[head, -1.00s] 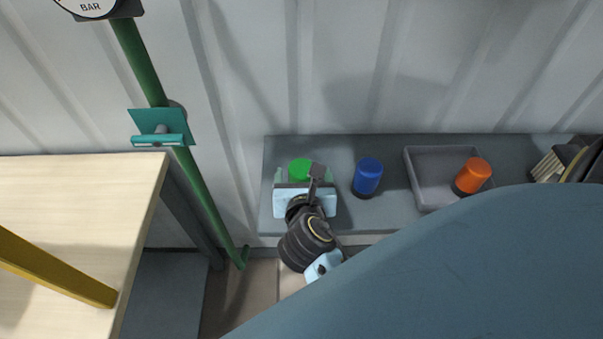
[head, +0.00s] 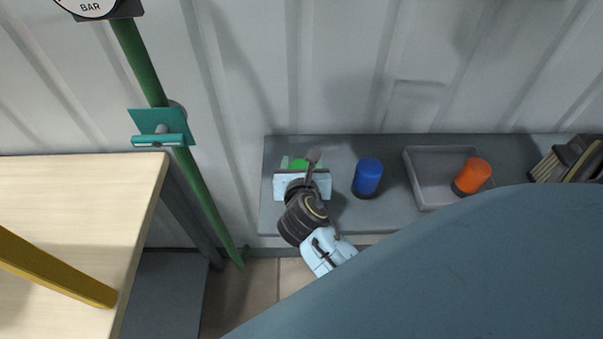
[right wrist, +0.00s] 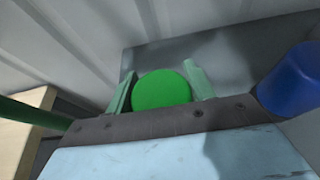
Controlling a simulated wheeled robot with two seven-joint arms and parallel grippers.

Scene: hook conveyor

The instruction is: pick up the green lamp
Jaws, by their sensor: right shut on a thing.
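The green lamp (head: 299,164) is at the left end of the grey shelf, mostly hidden behind my right gripper in the head view. In the right wrist view the round green top of the lamp (right wrist: 161,90) sits between the two pale green fingers. My right gripper (head: 300,168) is shut on the lamp, one finger on each side; it also shows in the right wrist view (right wrist: 160,87). The lamp's lower part is hidden, so I cannot tell if it touches the shelf. My left gripper is not in view.
A blue lamp (head: 367,178) stands on the shelf (head: 340,150) to the right. An orange lamp (head: 472,176) is in a grey tray (head: 425,180) further right. A wooden table (head: 80,200) and a green pipe (head: 205,200) are on the left. A corrugated wall (head: 340,60) stands behind.

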